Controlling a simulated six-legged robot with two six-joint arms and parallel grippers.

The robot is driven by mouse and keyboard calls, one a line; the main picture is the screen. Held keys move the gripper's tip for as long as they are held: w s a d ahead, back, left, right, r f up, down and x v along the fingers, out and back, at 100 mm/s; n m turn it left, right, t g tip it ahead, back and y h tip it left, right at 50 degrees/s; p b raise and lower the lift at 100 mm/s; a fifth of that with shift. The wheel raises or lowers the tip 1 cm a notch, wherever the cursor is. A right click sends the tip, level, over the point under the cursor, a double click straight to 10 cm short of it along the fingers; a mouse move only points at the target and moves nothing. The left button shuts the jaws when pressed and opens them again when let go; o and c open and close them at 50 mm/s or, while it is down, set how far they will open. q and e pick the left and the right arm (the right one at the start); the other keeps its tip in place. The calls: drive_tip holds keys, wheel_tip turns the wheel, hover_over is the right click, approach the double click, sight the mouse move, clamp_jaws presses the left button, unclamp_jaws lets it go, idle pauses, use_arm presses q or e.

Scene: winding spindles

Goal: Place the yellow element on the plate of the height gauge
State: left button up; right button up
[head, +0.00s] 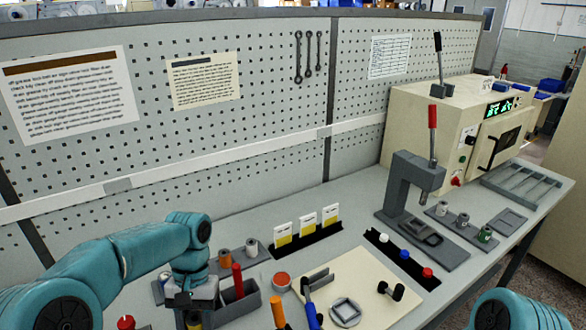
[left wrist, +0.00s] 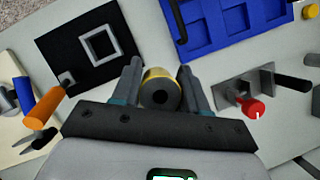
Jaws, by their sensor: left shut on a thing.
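The yellow element (left wrist: 160,75) is a short round piece with a dark centre, and it sits between the fingers of my left gripper (left wrist: 160,88) in the left wrist view. The gripper is shut on it. In the head view my left gripper (head: 194,307) is low at the left front, with a bit of yellow below it. A grey stand with a red knob (left wrist: 252,107) and a dark handle lies to the right in the left wrist view. It may be the height gauge, but I cannot tell for sure. My right gripper is out of view.
A blue compartment tray (left wrist: 225,42) and a black plate with a grey square frame (left wrist: 75,72) lie around the gripper. An orange-handled tool (head: 278,312), a grey bin (head: 240,306) and a cream board (head: 372,308) are to its right. A lever press (head: 400,190) stands farther back.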

use_arm(q)
wheel_tip(320, 180, down, 6)
drive_tip(key=r+b, duration=0.1)
drive_tip(key=b, duration=0.1)
wheel_tip(320, 180, up, 7)
drive_tip(key=p, duration=0.4)
wheel_tip(320, 180, down, 7)
drive_tip(key=b, duration=0.4)
wheel_tip(320, 180, up, 7)
drive_tip(key=p, duration=0.4)
wheel_tip(320, 180, down, 8)
drive_tip(key=b, duration=0.3)
drive_tip(key=shift+r+b, duration=0.15)
drive_tip(key=shift+b, duration=0.2)
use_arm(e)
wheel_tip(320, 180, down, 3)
